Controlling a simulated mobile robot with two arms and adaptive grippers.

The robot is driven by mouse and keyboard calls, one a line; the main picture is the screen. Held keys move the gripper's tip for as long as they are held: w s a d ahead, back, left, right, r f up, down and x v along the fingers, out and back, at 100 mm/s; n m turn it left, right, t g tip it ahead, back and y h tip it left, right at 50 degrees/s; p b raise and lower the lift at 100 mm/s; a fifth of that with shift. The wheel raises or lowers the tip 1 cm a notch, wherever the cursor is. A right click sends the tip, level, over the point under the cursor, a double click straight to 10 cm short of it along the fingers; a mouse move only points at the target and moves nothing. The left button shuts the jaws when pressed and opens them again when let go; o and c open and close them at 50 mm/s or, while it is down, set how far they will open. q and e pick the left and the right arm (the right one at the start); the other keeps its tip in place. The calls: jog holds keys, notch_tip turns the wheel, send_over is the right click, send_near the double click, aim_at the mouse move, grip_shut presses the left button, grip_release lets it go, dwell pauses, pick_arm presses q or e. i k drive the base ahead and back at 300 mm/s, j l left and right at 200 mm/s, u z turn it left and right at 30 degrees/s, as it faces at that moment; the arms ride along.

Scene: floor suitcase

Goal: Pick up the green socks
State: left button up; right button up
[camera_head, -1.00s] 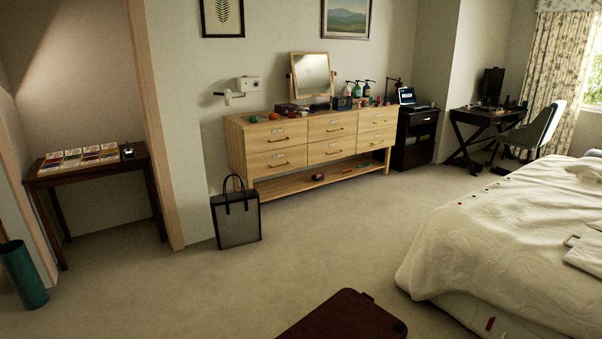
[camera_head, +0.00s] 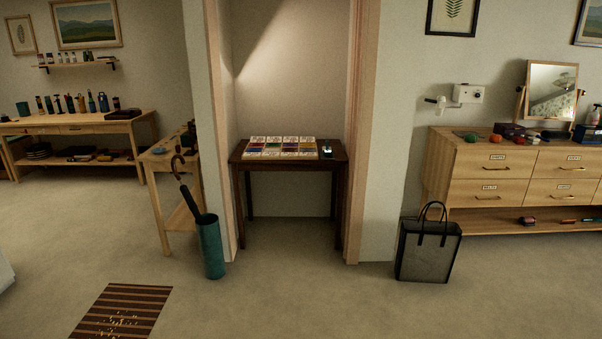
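I cannot make out any green socks for certain in the head view. A small green item (camera_head: 470,138) lies on the wooden dresser (camera_head: 505,165) at the right, beside a red-orange item (camera_head: 495,138); both are too small to identify. Neither of my grippers shows in the view.
A dark table (camera_head: 288,160) with a card display stands in the alcove. A teal umbrella stand (camera_head: 211,247) and a grey bag (camera_head: 428,248) stand on the floor. A striped mat (camera_head: 122,312) lies front left. A long wooden table (camera_head: 80,125) is at the back left. The middle floor is clear.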

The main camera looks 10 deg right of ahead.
aim_at(469, 138)
jog(key=i+j, duration=0.1)
jog(key=i, duration=0.55)
jog(key=i+j+z, duration=0.1)
jog(key=i, duration=0.55)
jog(key=i+l+z, duration=0.25)
jog(key=i+z, duration=0.15)
jog(key=i+l+z, duration=0.1)
jog(key=i+z, duration=0.75)
jog(key=i+j+z, duration=0.25)
jog(key=i+z, duration=0.15)
jog(key=i+j+z, duration=0.4)
jog(key=i+l+z, duration=0.15)
jog(key=i+z, duration=0.2)
jog(key=i, duration=0.3)
jog(key=i+z, duration=0.3)
jog(key=i, duration=0.4)
